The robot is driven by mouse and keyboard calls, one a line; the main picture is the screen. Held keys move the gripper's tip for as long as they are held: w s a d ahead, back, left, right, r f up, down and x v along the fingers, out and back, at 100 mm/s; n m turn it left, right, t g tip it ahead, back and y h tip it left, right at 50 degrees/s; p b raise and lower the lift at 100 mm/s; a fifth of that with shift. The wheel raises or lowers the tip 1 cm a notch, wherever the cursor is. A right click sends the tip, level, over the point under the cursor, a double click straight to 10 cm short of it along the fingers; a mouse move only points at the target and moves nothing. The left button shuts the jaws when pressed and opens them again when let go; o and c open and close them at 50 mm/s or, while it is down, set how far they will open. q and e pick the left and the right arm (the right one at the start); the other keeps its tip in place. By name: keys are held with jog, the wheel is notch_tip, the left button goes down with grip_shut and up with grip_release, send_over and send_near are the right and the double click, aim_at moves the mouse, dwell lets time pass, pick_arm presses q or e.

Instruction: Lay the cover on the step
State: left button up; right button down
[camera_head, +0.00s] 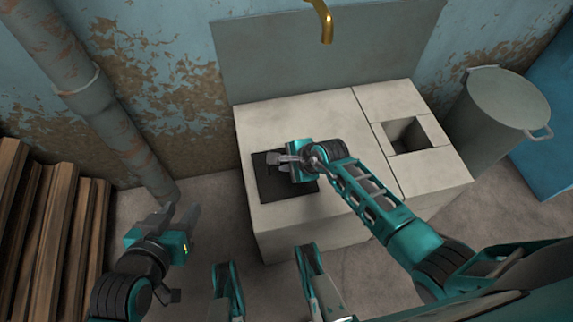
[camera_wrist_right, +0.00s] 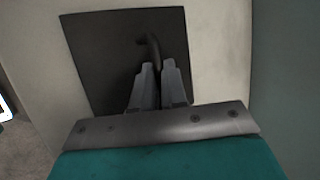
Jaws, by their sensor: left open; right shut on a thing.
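The cover is a flat dark square plate (camera_head: 268,184) at the left part of the pale stone step (camera_head: 330,215). It lies flat on or just above the step's top; I cannot tell whether it touches. In the right wrist view the cover (camera_wrist_right: 95,55) has a curved dark handle (camera_wrist_right: 150,46) standing up near its middle. My right gripper (camera_head: 275,159) is above the cover, and in the right wrist view its fingers (camera_wrist_right: 160,75) are shut on that handle. My left gripper (camera_head: 175,215) is open and empty, left of the step and apart from it.
The step has a square hole (camera_head: 408,136) in its right part. A brass tap (camera_head: 325,22) hangs above the back. A grey metal bin (camera_head: 490,115) stands to the right. A rusty pipe (camera_head: 110,120) and wooden planks (camera_head: 50,225) are on the left.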

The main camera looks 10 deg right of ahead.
jog(key=shift+w, duration=0.1)
jog(key=shift+f, duration=0.15)
jog(key=c, duration=1.6)
grip_release()
jog(key=shift+f, duration=0.1)
jog(key=o, duration=0.4)
